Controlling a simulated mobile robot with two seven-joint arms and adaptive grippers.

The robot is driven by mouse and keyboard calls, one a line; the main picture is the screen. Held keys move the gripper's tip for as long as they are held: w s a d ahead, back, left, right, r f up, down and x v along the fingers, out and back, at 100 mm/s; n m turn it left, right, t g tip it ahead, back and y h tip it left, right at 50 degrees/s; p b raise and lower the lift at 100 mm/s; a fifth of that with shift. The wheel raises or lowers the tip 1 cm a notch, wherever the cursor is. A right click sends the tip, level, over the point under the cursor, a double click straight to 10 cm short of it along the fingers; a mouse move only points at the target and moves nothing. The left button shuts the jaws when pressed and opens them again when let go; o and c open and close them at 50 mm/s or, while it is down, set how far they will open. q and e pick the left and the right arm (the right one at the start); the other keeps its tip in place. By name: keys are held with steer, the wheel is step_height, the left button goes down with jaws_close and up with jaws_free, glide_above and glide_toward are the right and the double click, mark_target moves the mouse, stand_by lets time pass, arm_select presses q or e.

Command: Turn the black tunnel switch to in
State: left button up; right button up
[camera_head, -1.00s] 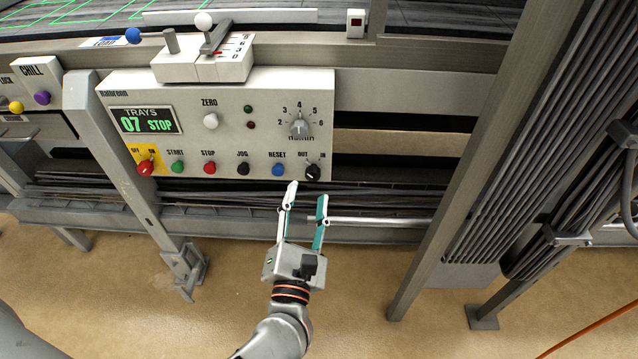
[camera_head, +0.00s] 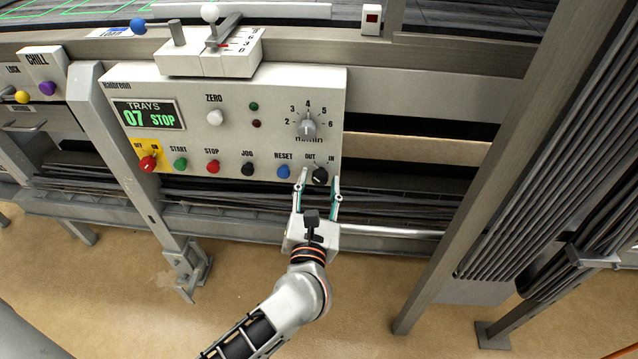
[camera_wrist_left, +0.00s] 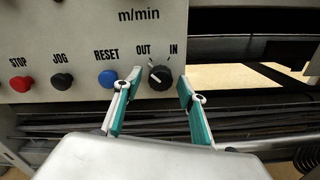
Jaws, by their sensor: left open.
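The black tunnel switch (camera_head: 320,175) is a round knob at the lower right of the white control panel (camera_head: 230,105), under the labels OUT and IN. In the left wrist view the knob (camera_wrist_left: 159,77) has a white mark at its upper left, on the OUT side. My left gripper (camera_head: 319,180) is open, its fingertips just below and to either side of the knob. In the left wrist view the open gripper (camera_wrist_left: 158,78) has the knob between its two fingertips, with a visible gap on each side. My right gripper does not show.
A blue RESET button (camera_head: 284,172) is close to the left finger. Black JOG (camera_head: 247,169), red STOP (camera_head: 212,167) and green START (camera_head: 180,163) buttons follow to the left. A speed dial (camera_head: 308,128) is above the switch. A metal post (camera_head: 470,190) stands to the right.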

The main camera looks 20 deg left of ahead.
arm_select(q)
steer(key=shift+c, duration=0.4)
steer(key=c, duration=1)
steer(key=shift+c, duration=0.2)
steer(key=shift+r, duration=0.1)
